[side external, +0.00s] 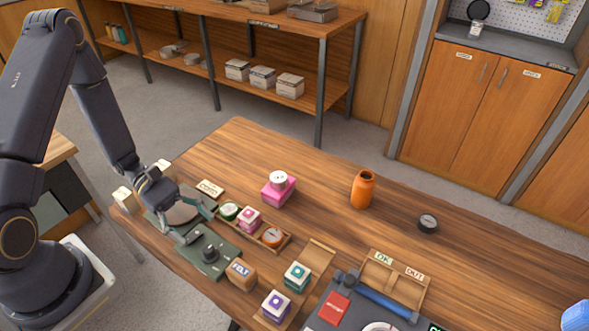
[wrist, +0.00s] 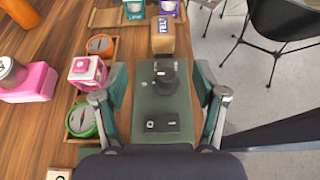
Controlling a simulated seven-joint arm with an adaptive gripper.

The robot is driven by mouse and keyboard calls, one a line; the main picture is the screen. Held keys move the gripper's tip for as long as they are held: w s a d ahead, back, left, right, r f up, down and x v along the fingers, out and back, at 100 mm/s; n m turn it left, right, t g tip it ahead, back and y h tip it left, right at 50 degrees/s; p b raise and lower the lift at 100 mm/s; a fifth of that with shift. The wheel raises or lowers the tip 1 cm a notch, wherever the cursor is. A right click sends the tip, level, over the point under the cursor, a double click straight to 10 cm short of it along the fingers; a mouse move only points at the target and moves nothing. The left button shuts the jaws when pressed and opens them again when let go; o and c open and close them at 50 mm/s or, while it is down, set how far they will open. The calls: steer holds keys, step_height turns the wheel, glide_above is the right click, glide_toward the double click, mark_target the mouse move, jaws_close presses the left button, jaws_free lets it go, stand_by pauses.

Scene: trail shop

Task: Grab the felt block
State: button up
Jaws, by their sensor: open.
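The felt block (side external: 240,275) is a tan-brown block with a white and blue label. It sits on the wooden table near its front edge, just past the end of a dark green scale-like device (side external: 212,250). In the wrist view the felt block (wrist: 162,40) is at the top centre, beyond the device (wrist: 160,115). My gripper (side external: 196,221) is open and empty above the device. In the wrist view its teal fingers (wrist: 160,85) stand apart on either side of the device, short of the block.
A wooden tray (side external: 285,245) holds a green tin, a pink box and an orange round item beside my gripper. Teal (side external: 297,277) and purple (side external: 276,306) boxes stand right of the block. An orange bottle (side external: 362,190) and pink block (side external: 278,191) stand farther back.

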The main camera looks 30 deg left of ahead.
mark_target(232, 264)
steer(key=x, duration=0.6)
steer(key=shift+d, duration=0.1)
steer(key=shift+s+x, duration=0.15)
steer(key=shift+x, duration=1.25)
steer(key=shift+s+x, duration=0.1)
steer(key=shift+x, duration=1.3)
steer(key=shift+c, duration=0.4)
steer(key=c, duration=1.2)
